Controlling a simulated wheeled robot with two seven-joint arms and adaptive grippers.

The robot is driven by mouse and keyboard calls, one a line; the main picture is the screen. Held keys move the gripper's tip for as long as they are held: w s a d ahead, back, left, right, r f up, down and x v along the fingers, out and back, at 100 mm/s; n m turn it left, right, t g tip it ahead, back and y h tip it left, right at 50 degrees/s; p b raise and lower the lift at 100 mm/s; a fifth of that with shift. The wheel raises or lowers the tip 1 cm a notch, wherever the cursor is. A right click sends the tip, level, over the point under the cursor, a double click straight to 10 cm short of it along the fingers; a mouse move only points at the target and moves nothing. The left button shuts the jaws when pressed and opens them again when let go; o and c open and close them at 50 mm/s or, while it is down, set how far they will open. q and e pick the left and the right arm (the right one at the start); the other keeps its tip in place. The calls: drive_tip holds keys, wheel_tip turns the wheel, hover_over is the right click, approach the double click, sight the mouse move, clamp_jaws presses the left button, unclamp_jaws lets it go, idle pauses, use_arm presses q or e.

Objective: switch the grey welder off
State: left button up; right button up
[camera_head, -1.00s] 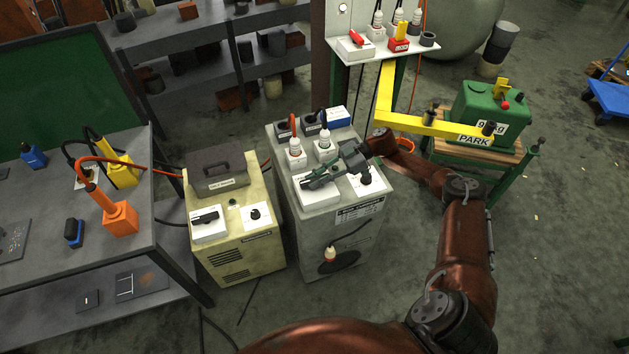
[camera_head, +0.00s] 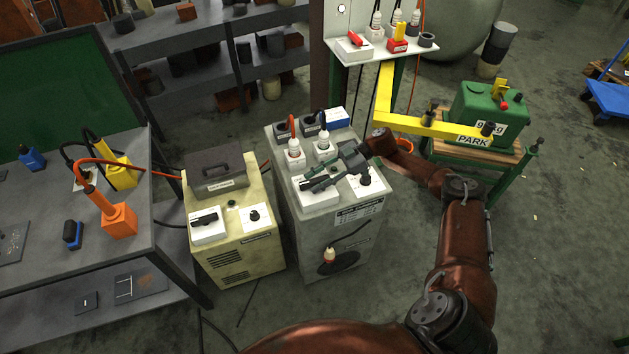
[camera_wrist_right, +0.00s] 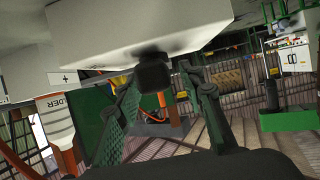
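The grey welder (camera_head: 310,238) stands in the middle of the head view, with white control boxes on its top. The white switch box (camera_head: 318,200) is at its front left, partly covered by my right gripper (camera_head: 318,179). A white box with a black knob (camera_head: 365,181) sits to its right. In the right wrist view, the fingers of my right gripper (camera_wrist_right: 160,105) are apart. A black knob or handle (camera_wrist_right: 155,72) under a white box shows between and beyond them; contact cannot be told. My left gripper is not in view.
A cream welder (camera_head: 238,255) with its own black switch stands close at the left. A dark table (camera_head: 150,235) with orange and yellow plugs is further left.

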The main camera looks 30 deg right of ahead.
drive_tip(key=v, duration=1.1)
drive_tip(key=shift+d+r, duration=0.2)
drive_tip(key=shift+s+a+f, duration=0.1)
